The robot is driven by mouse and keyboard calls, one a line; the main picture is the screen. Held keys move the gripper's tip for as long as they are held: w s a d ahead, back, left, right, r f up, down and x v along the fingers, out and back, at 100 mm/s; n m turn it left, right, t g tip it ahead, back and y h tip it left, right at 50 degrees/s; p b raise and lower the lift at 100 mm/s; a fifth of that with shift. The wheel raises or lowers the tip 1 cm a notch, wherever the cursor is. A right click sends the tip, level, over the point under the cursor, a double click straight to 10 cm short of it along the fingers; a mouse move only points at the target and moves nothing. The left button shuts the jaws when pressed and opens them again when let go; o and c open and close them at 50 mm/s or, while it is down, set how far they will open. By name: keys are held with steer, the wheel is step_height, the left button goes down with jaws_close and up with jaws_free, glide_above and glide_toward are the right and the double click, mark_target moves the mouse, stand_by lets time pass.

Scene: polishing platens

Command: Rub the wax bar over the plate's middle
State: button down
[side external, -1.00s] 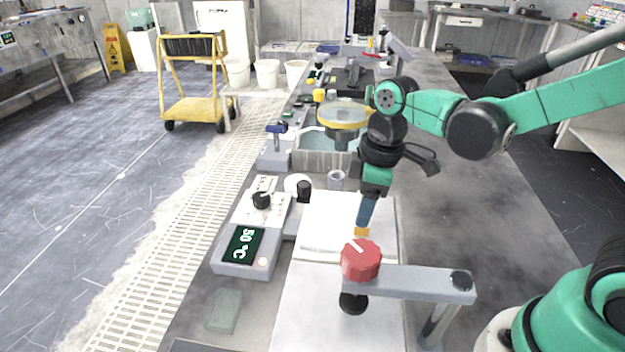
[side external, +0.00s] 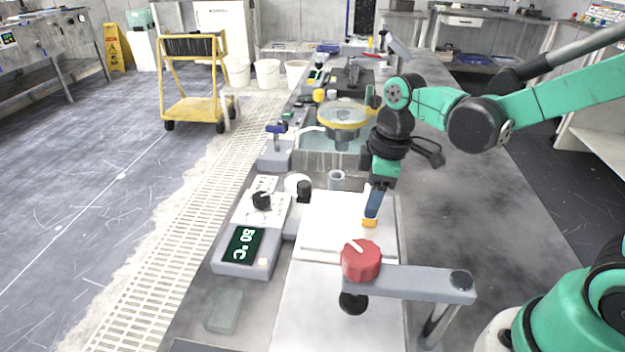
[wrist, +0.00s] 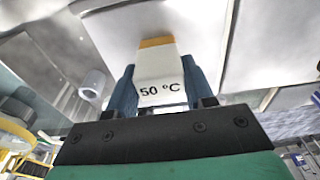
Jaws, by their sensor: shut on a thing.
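The wax bar (wrist: 160,64) is a white block marked "50 ºC" with an amber end. My gripper (wrist: 160,84) is shut on it, one blue finger on each side. In the side view my gripper (side external: 373,203) points down and the bar's amber end (side external: 369,223) shows below the fingers. The pale square plate (side external: 325,222) lies beneath, with the bar over its right part. I cannot tell whether the bar touches the plate. The plate also fills the upper part of the wrist view (wrist: 112,25).
A red knob (side external: 361,260) on a grey arm stands in front of the plate. A control box reading 50 °C (side external: 243,246) is at the left. A small metal cup (side external: 336,179) and a basin with a yellow-rimmed wheel (side external: 343,115) are behind. The bench at right is clear.

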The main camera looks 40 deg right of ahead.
steer(key=shift+w+a, duration=1.5)
steer(key=shift+a, duration=0.05)
steer(key=shift+s+d, duration=1.65)
steer(key=shift+d, duration=0.05)
steer(key=shift+w+a, duration=1.65)
steer(key=shift+a, duration=0.05)
steer(key=shift+s+d, duration=0.25)
steer(key=shift+d, duration=0.5)
steer(key=shift+s+d, duration=0.2)
steer(key=shift+d, duration=0.6)
steer(key=shift+s+d, duration=0.25)
steer(key=shift+d, duration=0.5)
steer(key=shift+w+a, duration=1.6)
steer(key=shift+a, duration=0.05)
steer(key=s+d, duration=0.3)
steer(key=shift+s+d, duration=0.2)
steer(key=shift+d, duration=0.05)
steer(key=shift+w+a, duration=1.5)
steer(key=shift+a, duration=0.05)
steer(key=shift+w+a+r, duration=0.1)
steer(key=shift+w+a, duration=0.1)
step_height(320, 180, up, 8)
